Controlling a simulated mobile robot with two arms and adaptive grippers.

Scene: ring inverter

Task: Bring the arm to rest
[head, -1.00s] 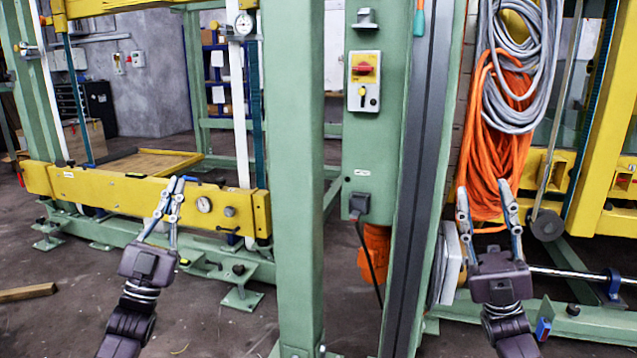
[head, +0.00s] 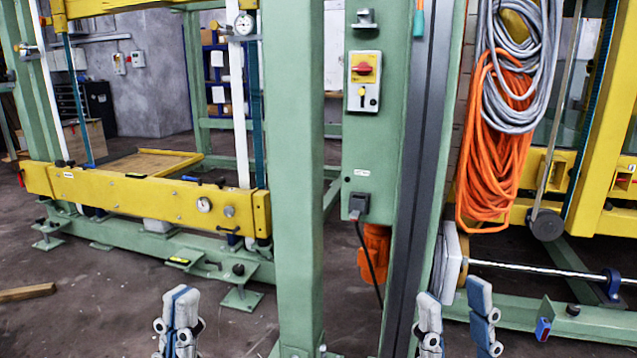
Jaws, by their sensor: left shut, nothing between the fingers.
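My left gripper (head: 180,305) is at the bottom edge of the head view, left of the green upright post. Its fingers are together with nothing between them. My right gripper (head: 456,305) is at the bottom edge, right of the dark strip on the green column. Its two fingers stand apart with a gap between them, and nothing is seen in the gap. Only the finger ends of both grippers show; the wrists and arms are below the picture. Neither gripper is seen holding anything.
A green post (head: 297,180) stands between my grippers. A control box with a red switch (head: 363,80) is on the green column. Orange cable (head: 487,160) and grey cable (head: 517,70) hang at right. A yellow beam (head: 130,196) crosses at left. A wood piece (head: 25,292) lies on the floor.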

